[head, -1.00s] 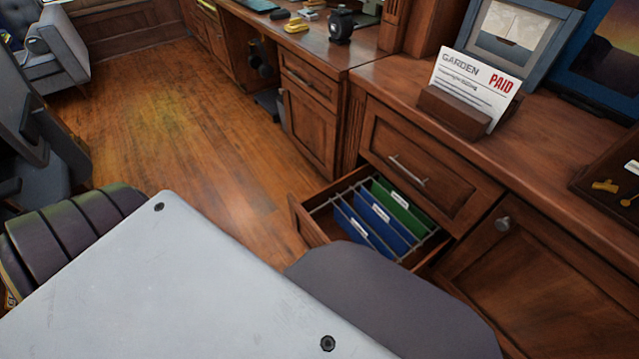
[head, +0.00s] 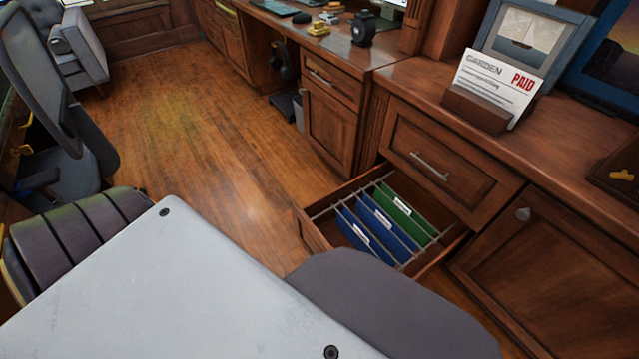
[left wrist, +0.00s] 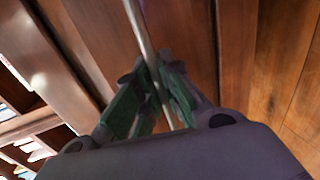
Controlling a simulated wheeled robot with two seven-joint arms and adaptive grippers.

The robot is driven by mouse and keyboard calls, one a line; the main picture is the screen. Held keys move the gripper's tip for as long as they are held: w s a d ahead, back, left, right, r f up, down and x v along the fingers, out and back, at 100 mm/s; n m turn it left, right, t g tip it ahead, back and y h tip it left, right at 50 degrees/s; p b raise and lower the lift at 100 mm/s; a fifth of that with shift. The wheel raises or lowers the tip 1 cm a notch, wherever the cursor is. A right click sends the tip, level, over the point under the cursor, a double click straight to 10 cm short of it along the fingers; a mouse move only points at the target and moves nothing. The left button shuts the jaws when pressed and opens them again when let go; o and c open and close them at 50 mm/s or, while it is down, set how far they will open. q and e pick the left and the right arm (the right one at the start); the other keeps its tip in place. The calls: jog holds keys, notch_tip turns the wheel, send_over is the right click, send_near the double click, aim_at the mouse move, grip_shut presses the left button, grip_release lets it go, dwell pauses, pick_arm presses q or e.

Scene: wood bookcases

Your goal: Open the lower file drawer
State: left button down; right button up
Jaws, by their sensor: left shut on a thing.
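The lower file drawer (head: 310,230) is pulled out from the wood cabinet. Blue hanging folders (head: 380,222) and a green one (head: 410,212) show inside it on metal rails. In the left wrist view, my left gripper (left wrist: 155,95) is shut on the drawer's metal bar handle (left wrist: 140,35), with the fingers on either side of the bar. The wooden drawer front (left wrist: 185,50) lies behind them. In the head view, my own body hides the lower drawer's handle and the left gripper. My right gripper is in neither view.
The upper drawer (head: 450,160) above is closed. A cabinet door (head: 545,260) with a round knob is shut on the right. The wood floor (head: 210,150) left of the drawer is clear. An office chair (head: 60,110) stands at the far left.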

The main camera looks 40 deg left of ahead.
pick_arm(q)
jog(key=shift+a, duration=0.15)
jog(key=c, duration=1.6)
grip_release()
jog(key=shift+o, duration=0.2)
jog(key=shift+r, duration=0.2)
